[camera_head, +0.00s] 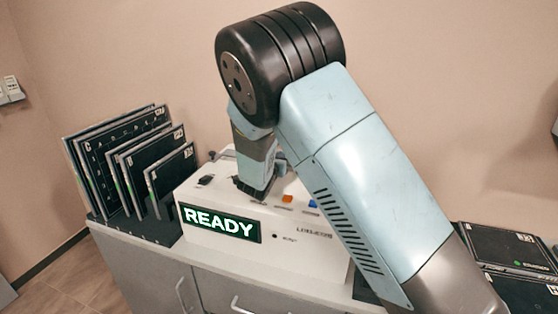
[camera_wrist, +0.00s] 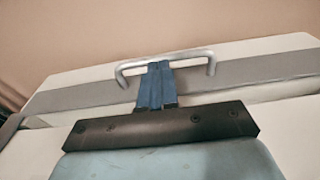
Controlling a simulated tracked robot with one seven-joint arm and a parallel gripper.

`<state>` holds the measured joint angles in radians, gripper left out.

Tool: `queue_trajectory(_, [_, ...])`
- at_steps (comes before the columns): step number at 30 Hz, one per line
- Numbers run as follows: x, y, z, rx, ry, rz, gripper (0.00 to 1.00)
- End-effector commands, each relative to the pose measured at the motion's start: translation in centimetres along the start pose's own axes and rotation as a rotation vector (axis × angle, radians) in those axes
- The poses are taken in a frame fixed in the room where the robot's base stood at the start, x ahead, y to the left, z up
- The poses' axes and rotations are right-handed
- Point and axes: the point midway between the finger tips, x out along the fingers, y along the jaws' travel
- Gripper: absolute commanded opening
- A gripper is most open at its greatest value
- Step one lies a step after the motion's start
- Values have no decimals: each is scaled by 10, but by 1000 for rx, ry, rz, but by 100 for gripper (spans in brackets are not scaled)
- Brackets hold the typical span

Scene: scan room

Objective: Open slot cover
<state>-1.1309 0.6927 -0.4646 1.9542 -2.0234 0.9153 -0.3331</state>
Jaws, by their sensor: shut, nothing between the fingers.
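The white machine (camera_head: 285,235) stands on the cabinet with a lit green READY display (camera_head: 218,222) on its front. In the wrist view a grey strip (camera_wrist: 255,68), which looks like the slot cover, runs across the white casing and carries a bent metal handle (camera_wrist: 190,55). My gripper (camera_wrist: 157,72) has its blue fingers together with nothing between them. The fingertips overlap the middle of the handle; I cannot tell whether they touch it. In the head view my gripper (camera_head: 256,190) points down over the machine's top, and my arm hides the handle and much of the cover.
Several dark panels (camera_head: 130,160) stand upright on the cabinet (camera_head: 150,262) left of the machine. More dark panels (camera_head: 505,250) lie flat on the right. Small orange (camera_head: 287,199) and blue buttons (camera_head: 313,203) sit on the machine's top. The wall is close behind.

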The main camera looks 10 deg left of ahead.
Motion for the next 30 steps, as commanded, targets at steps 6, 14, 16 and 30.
queue_trajectory(6, [0, 0, 0, 0, 0, 0, 0])
queue_trajectory(14, [17, 0, 2, 1, 0, -1, 0])
queue_trajectory(16, [26, 0, 3, 1, 0, 0, 0])
queue_trajectory(30, [38, 0, 5, 0, 0, 1, 0])
